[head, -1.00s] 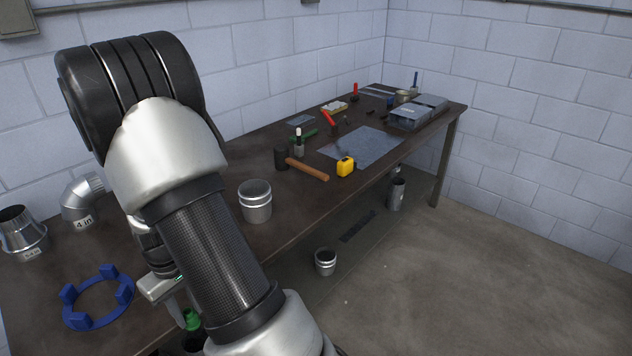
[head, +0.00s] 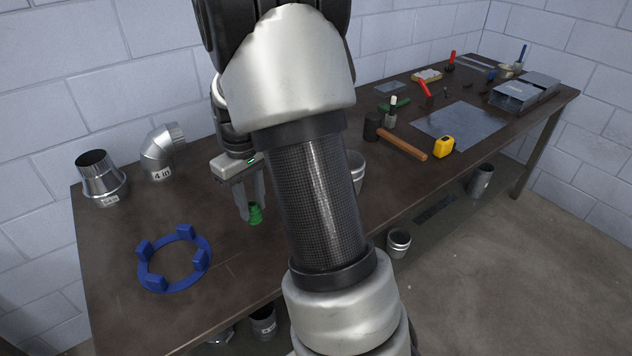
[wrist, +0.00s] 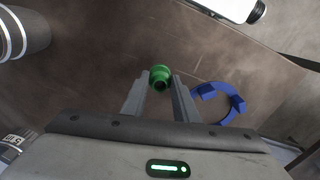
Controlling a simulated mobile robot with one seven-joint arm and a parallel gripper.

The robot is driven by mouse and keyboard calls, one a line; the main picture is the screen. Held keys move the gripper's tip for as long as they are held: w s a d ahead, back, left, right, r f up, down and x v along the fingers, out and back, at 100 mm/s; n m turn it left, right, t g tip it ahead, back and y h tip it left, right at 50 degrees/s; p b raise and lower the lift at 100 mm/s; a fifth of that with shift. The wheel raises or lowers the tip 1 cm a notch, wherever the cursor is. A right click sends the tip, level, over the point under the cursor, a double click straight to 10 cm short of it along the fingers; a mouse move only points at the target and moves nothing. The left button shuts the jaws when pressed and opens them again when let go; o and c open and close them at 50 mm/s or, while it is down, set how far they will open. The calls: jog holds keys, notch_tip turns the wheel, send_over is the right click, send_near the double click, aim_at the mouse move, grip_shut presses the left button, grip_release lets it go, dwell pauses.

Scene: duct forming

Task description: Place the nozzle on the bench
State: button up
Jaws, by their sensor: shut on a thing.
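The nozzle (head: 255,215) is a small green piece. My gripper (head: 252,207) is shut on it, with the fingers pointing down over the brown bench (head: 215,240). In the wrist view the nozzle (wrist: 160,78) sits between the tips of my two grey gripper fingers (wrist: 160,86), with its round hollow end showing. The bench top lies below it; I cannot tell whether the nozzle touches it. My arm hides part of the bench to the right of the gripper.
A blue ring with raised blocks (head: 174,260) lies left of the gripper. A metal reducer (head: 101,180) and an elbow (head: 160,152) stand at the back left. A metal can (head: 357,172) is partly behind my arm. A hammer (head: 400,144) lies farther right. Bare bench surrounds the gripper.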

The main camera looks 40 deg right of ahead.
jog(key=shift+s+f, duration=0.15)
jog(key=shift+f, duration=0.25)
jog(key=shift+f+b, duration=0.4)
jog(key=shift+f, duration=4.35)
jog(key=o, duration=1)
